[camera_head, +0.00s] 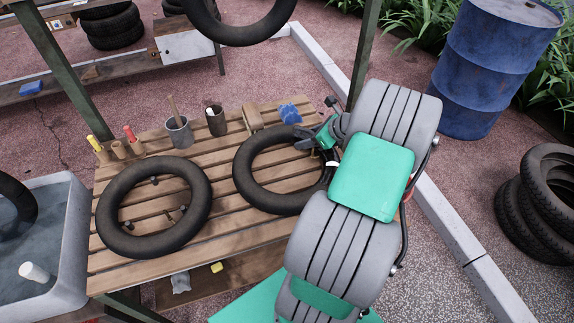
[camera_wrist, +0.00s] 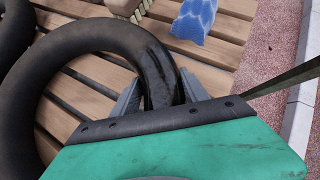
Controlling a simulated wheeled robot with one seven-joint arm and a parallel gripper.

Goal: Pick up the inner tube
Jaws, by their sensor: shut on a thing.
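Two black inner tubes lie on the slatted wooden table (camera_head: 215,232). The right inner tube (camera_head: 245,180) has my gripper (camera_head: 325,146) at its upper right side. In the wrist view, the fingers of my gripper (camera_wrist: 160,98) stand on both sides of this inner tube (camera_wrist: 150,62) and are shut on it. The tube looks to be resting on the slats. The left inner tube (camera_head: 112,212) lies flat, apart from my gripper. Part of the held tube is hidden behind my gripper.
A water basin (camera_head: 72,240) is at left. A green post (camera_head: 364,50) rises behind my arm. Another tube (camera_head: 240,38) hangs above.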

